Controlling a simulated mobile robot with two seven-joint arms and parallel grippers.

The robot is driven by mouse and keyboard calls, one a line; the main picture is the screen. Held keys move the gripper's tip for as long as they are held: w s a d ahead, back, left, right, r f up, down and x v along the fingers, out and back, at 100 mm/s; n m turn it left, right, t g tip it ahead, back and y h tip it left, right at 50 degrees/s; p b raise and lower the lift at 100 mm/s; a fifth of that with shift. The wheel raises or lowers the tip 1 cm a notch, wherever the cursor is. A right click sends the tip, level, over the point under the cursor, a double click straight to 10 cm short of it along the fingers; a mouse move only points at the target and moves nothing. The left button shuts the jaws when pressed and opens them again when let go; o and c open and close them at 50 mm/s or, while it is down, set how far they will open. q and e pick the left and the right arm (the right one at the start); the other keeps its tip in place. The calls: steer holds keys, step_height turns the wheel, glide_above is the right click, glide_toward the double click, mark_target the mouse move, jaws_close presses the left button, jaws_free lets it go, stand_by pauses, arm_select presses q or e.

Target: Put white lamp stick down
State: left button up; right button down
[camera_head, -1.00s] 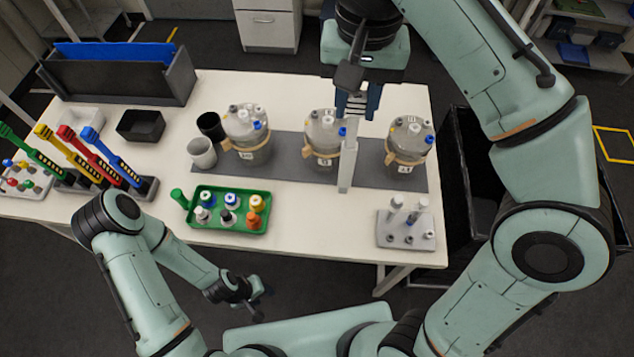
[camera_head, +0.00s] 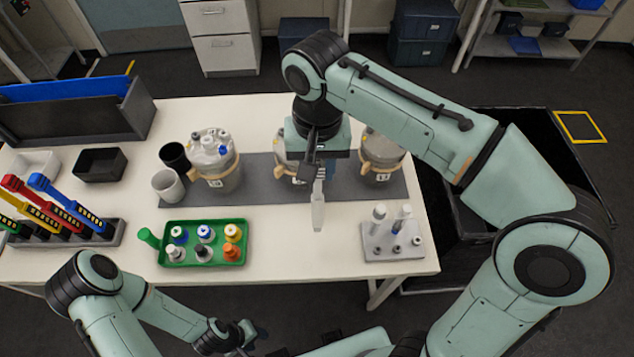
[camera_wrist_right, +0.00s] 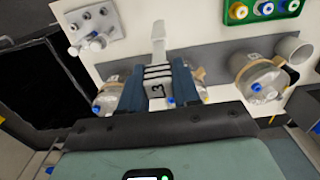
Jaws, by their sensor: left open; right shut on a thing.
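My right gripper (camera_head: 318,176) is shut on the white lamp stick (camera_head: 318,207), which points down over the front edge of the grey mat (camera_head: 345,190). In the right wrist view the stick (camera_wrist_right: 158,42) sticks out between the blue fingers (camera_wrist_right: 158,85), with a "3" and dark stripes on its held part. I cannot tell whether its end touches the table. My left gripper (camera_head: 250,336) is open and empty, low in front of the table. A grey rack (camera_head: 115,236) at the left holds coloured lamp sticks.
Lidded jars stand on the mat: one left (camera_head: 215,160), one right (camera_head: 381,160), and a middle one mostly hidden by my right arm. A green tray (camera_head: 205,260) of bottles and a grey holder (camera_head: 395,250) stand in front. White tabletop (camera_head: 305,260) between them is clear.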

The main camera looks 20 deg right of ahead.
mark_target(317, 181)
steer(key=shift+w+f, duration=0.1)
steer(key=shift+f, duration=0.2)
step_height(317, 181, down, 4)
steer(key=shift+r+b, duration=0.1)
steer(key=shift+b, duration=0.35)
steer(key=shift+f, duration=0.2)
steer(key=c, duration=0.8)
jaws_free()
